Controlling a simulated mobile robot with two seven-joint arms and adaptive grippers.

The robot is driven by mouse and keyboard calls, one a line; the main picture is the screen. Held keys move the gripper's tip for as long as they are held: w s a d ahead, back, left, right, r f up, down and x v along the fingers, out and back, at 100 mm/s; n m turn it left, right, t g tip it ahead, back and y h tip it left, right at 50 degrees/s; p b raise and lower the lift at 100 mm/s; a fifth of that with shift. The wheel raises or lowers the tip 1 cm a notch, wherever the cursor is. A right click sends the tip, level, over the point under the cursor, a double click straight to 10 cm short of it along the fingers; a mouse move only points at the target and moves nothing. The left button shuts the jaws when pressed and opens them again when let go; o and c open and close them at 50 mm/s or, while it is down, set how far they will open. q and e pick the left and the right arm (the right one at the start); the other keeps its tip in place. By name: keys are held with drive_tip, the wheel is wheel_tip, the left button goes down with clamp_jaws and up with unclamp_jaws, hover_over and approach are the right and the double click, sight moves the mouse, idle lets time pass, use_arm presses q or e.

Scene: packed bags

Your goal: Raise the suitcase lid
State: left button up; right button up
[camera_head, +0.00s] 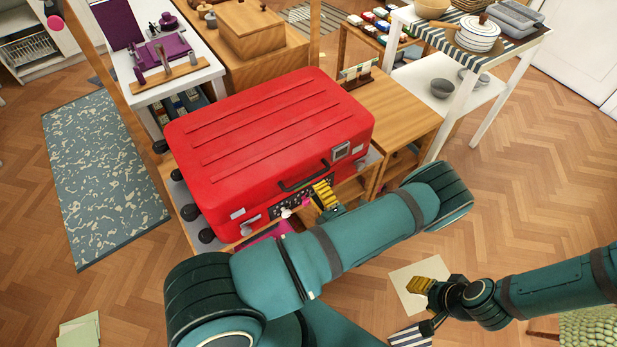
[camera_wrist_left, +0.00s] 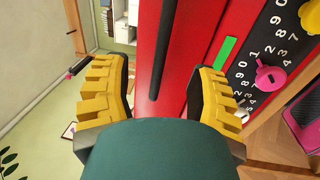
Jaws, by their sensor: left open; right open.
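A red suitcase (camera_head: 270,125) lies flat and closed on a low wooden stand, its ribbed lid (camera_head: 265,115) down. Its dark handle (camera_head: 303,177) is on the front side, and the handle also shows as a dark bar in the left wrist view (camera_wrist_left: 160,55). My left gripper (camera_head: 326,194) is at the suitcase's front, just below the handle. In the left wrist view its yellow fingers (camera_wrist_left: 155,95) are apart, with the red front between and beyond them. My right gripper (camera_head: 420,285) is open and empty, low at the right, away from the suitcase.
A dark number panel (camera_wrist_left: 270,50) with a pink knob (camera_wrist_left: 270,78) is beside the left gripper. A white table (camera_head: 510,45) with pots stands at the back right. A wooden cabinet (camera_head: 400,100) adjoins the suitcase's right. Open floor (camera_head: 530,180) lies at the right.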

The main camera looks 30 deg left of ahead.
sight(309, 180)
use_arm(q)
drive_tip(key=shift+x, duration=2.15)
drive_tip(key=shift+c, duration=0.4)
clamp_jaws()
